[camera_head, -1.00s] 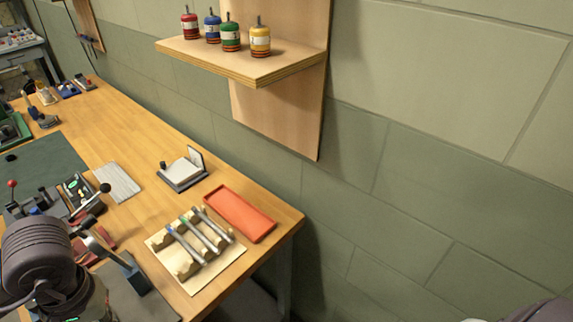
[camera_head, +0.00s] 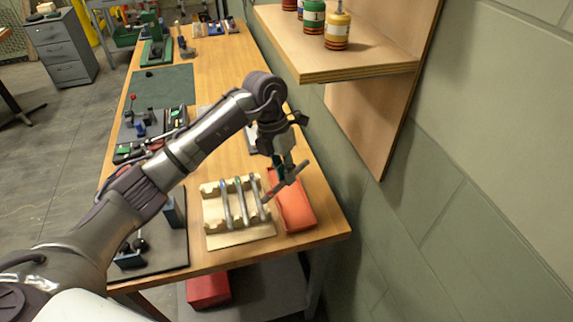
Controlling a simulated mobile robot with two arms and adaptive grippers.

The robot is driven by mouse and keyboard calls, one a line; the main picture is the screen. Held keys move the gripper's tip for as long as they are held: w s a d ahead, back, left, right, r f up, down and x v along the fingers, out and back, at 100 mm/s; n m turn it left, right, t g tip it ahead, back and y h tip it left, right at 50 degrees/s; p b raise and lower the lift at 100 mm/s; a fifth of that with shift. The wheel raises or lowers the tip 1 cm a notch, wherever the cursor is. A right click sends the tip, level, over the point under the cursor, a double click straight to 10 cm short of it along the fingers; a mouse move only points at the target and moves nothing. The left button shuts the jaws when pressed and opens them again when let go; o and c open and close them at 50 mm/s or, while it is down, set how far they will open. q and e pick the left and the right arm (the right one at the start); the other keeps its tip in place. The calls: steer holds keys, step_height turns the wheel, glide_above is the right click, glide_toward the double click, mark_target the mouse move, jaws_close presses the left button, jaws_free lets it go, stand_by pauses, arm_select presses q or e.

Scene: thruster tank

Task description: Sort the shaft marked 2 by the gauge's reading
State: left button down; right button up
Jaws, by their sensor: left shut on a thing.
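My left gripper (camera_head: 283,172) comes in from the left and is shut on a grey shaft (camera_head: 296,174). The shaft is tilted and held above the orange-red tray (camera_head: 299,216) at the table's right edge. No number on it can be read. A pale wooden rack (camera_head: 239,241) stands left of the tray with three shafts lying in it; one has a blue band (camera_head: 225,204), one a green band (camera_head: 241,200), and one (camera_head: 257,196) lies nearest the tray. A device with a small green face (camera_head: 124,150), possibly the gauge, is at the table's left edge; its reading is not legible. My right gripper is not in view.
A wooden shelf (camera_head: 340,62) with several coloured jars overhangs the wall side. A dark green mat (camera_head: 163,87) lies farther back. A dark plate (camera_head: 165,250) with black-knobbed hardware is left of the rack. A red bin (camera_head: 208,289) is below the table.

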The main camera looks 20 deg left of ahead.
arm_select(q)
steer(key=w+f+n+t, duration=0.2)
steer(key=w+n, duration=0.2)
steer(key=n, duration=0.5)
steer(key=n+t+b, duration=0.1)
steer(key=n+b, duration=0.1)
steer(key=b, duration=0.2)
glide_above(290, 195)
steer(key=shift+s+a+f, duration=0.1)
steer(key=shift+f, duration=0.9)
steer(key=shift+s+a+f, duration=0.15)
steer(key=shift+f, duration=0.85)
steer(key=shift+s+a+f, duration=0.1)
steer(key=shift+f, duration=0.9)
steer(key=shift+f+b, duration=0.85)
steer(key=shift+f, duration=0.6)
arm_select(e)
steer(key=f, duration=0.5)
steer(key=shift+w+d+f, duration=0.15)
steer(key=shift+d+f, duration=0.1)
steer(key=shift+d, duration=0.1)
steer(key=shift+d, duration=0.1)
arm_select(q)
steer(key=c, duration=1.1)
jaws_free()
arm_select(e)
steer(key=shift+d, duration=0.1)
arm_select(q)
steer(key=shift+o, duration=0.2)
steer(key=v, duration=1.2)
